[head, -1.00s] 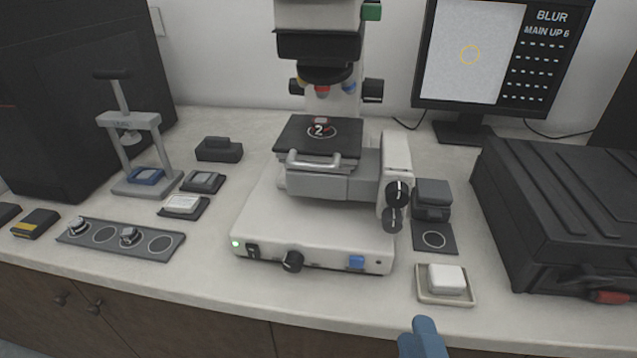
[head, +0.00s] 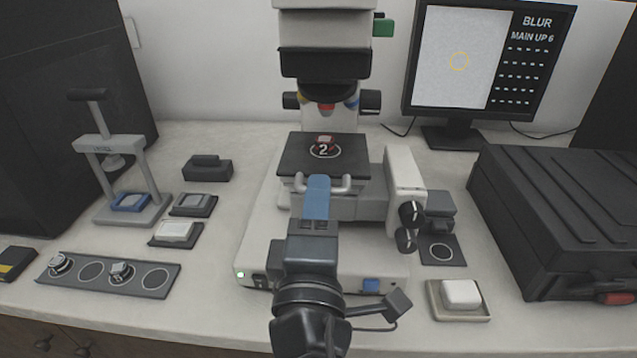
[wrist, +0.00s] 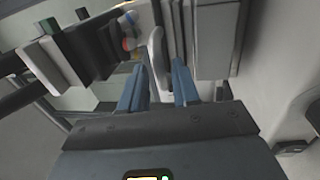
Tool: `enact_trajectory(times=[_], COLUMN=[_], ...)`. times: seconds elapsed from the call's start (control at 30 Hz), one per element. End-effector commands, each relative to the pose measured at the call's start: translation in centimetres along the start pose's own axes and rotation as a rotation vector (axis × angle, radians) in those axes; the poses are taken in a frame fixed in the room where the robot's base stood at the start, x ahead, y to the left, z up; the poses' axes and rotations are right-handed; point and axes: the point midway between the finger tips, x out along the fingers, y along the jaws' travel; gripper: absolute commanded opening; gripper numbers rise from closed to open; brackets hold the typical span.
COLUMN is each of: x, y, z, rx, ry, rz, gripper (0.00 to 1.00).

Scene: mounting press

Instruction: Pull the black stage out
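The black stage (head: 295,158) is a flat dark plate on the microscope, under the lens turret. My gripper (head: 318,182) is at this handle. In the wrist view, the two blue fingers (wrist: 159,84) are spread, with the handle (wrist: 156,50) between them and gaps showing on both sides. The gripper looks open around the handle.
Focus knobs (head: 409,225) stick out right of the stage. A white block in a tray (head: 460,314) and a black case (head: 560,215) stand further right. A hand press (head: 103,145) and a strip with round pads (head: 150,281) are at left. A monitor (head: 490,60) shows BLUR.

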Motion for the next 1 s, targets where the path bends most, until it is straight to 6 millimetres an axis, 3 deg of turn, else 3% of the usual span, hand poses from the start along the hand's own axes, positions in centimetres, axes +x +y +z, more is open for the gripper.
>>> enact_trajectory(times=[0.2,0.53,0.83,1.0], x=[2.1,2.4,2.4,2.4], y=[0.1,0.0,0.0,0.0], z=[0.0,0.0,0.0,0.0], rx=[0.0,0.001,0.001,0.0], ry=[0.0,0.001,0.001,0.001], rz=[0.001,0.0,0.0,0.0], gripper=[0.31,0.3,0.01,0.0])
